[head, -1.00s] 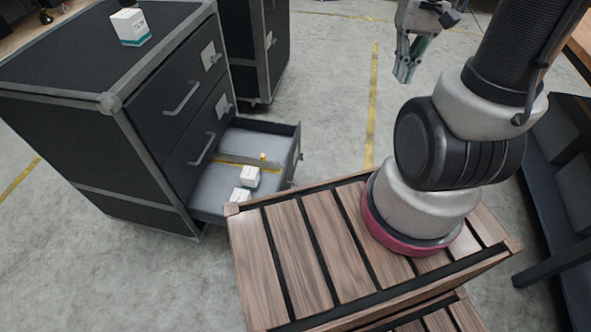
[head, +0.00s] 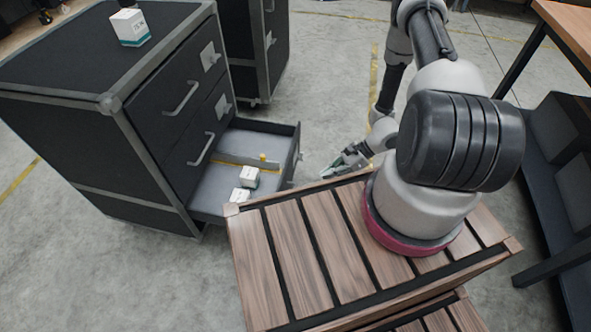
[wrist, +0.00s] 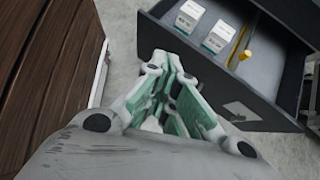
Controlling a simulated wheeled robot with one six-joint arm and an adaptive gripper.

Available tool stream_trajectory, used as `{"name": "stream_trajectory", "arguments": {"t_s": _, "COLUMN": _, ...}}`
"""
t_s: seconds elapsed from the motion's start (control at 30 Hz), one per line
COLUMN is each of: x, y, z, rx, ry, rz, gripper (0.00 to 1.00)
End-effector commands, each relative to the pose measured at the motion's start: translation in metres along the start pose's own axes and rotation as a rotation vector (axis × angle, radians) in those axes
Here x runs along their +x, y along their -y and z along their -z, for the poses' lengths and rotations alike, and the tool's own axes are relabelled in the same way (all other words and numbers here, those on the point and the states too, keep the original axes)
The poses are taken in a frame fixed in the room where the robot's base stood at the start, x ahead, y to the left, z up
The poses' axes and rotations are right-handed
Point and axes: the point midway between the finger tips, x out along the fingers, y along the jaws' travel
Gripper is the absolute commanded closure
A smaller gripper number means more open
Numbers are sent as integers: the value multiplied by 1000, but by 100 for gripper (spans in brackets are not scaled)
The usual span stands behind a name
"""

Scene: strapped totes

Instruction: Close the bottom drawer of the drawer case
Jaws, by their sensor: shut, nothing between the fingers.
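The black drawer case (head: 75,130) with metal edges stands at the left in the head view. Its bottom drawer (head: 225,178) is pulled out and holds two small white boxes and a yellow item by a divider. The upper two drawers look shut. My gripper (head: 338,170) is low, to the right of the open drawer's front, with its fingers pointing toward it. In the wrist view the green-padded fingers (wrist: 172,75) are together and empty, close by the drawer's front (wrist: 235,110). I cannot tell whether they touch it.
A white and teal box (head: 131,28) sits on top of the case. My arm stands on a slatted wooden platform (head: 290,250) close in front of the drawer. A second black case (head: 255,45) is behind. Open floor lies beyond.

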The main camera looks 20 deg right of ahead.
Motion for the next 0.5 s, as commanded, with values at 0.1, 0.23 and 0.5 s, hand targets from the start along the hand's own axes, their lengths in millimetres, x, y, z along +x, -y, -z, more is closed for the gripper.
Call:
{"name": "stream_trajectory", "arguments": {"t_s": 0.1, "x": 35, "y": 28, "z": 33, "rx": 129, "ry": -22, "rz": 129, "gripper": 100}}
{"name": "stream_trajectory", "arguments": {"t_s": 0.23, "x": 32, "y": 84, "z": 45, "rx": 189, "ry": -59, "rz": 277, "gripper": 100}}
{"name": "stream_trajectory", "arguments": {"t_s": 0.5, "x": 41, "y": 107, "z": 52, "rx": 235, "ry": -82, "rz": 344, "gripper": 100}}
